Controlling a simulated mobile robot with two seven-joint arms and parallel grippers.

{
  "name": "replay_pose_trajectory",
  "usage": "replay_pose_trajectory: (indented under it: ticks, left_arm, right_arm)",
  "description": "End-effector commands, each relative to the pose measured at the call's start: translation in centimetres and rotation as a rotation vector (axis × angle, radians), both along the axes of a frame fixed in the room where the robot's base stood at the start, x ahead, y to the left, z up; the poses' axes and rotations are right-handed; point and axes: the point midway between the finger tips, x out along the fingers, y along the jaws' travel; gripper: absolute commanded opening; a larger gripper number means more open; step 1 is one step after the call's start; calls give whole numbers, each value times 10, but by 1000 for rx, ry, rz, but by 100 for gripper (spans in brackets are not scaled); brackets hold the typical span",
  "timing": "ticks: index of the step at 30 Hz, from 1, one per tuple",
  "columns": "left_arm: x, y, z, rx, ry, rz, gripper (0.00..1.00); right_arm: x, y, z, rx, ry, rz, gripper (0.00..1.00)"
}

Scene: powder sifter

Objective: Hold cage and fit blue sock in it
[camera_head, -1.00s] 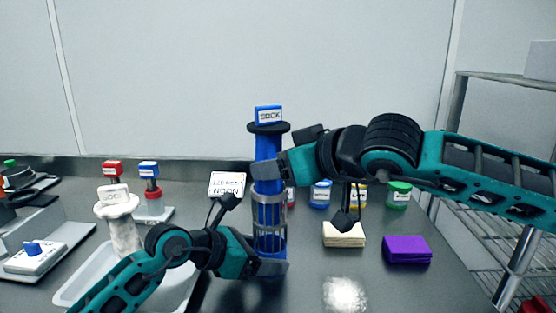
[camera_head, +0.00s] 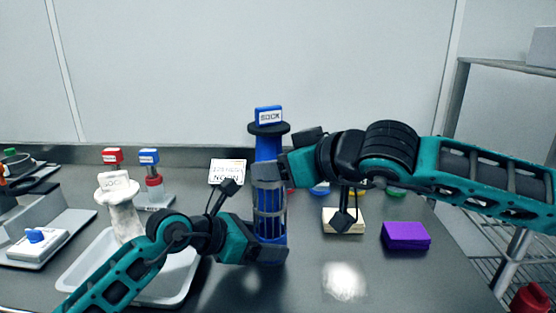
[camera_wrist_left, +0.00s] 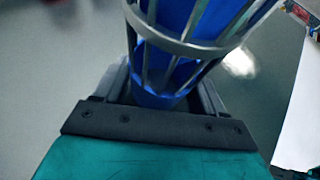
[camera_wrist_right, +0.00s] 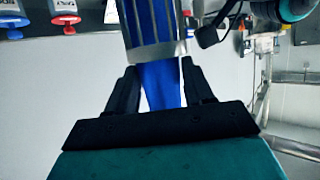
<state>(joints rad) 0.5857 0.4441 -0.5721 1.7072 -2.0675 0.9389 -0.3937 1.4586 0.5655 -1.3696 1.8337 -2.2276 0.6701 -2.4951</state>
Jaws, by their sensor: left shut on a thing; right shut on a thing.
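The blue sock (camera_head: 267,148) stands upright, with a dark flange and a labelled block on top. Its lower part is inside the grey barred cage (camera_head: 270,218), and blue shows between the bars. My left gripper (camera_head: 268,254) is shut on the cage's lower part. The cage's ring and bars show around the blue in the left wrist view (camera_wrist_left: 185,45). My right gripper (camera_head: 266,172) is shut on the sock near the cage's upper end. In the right wrist view the blue sock (camera_wrist_right: 162,88) is between the fingers, and the cage's rim (camera_wrist_right: 155,52) is just beyond them.
A white labelled sock (camera_head: 123,215) stands in a pale tray (camera_head: 180,285) at left. Red and blue labelled pieces, a sign (camera_head: 227,172), beige cloths (camera_head: 343,222), purple cloths (camera_head: 405,236) and a white powder pile (camera_head: 344,281) are on the counter.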

Motion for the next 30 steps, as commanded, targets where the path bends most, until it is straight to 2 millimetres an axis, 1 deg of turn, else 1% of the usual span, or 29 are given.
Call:
replay_pose_trajectory:
  ticks: [4,5,13,17,20,23,30]
  left_arm:
    - [0,0,0,1,-1,0,53]
    - [0,0,0,1,-1,0,53]
    - [0,0,0,0,-1,0,53]
    - [0,0,0,-1,-1,-1,53]
    - [0,0,1,-1,-2,0,54]
    - [0,0,0,-1,-1,1,54]
    - [0,0,0,1,0,1,53]
  right_arm:
    - [0,0,-5,-1,2,0,14]
    - [0,0,-4,0,1,0,55]
    - [0,0,-7,-4,6,-1,80]
    - [-1,-2,-7,-7,9,-2,80]
    - [-5,-8,-5,-7,9,-3,80]
    - [-15,-20,2,-6,7,-4,82]
    - [-46,-55,25,0,-1,-2,82]
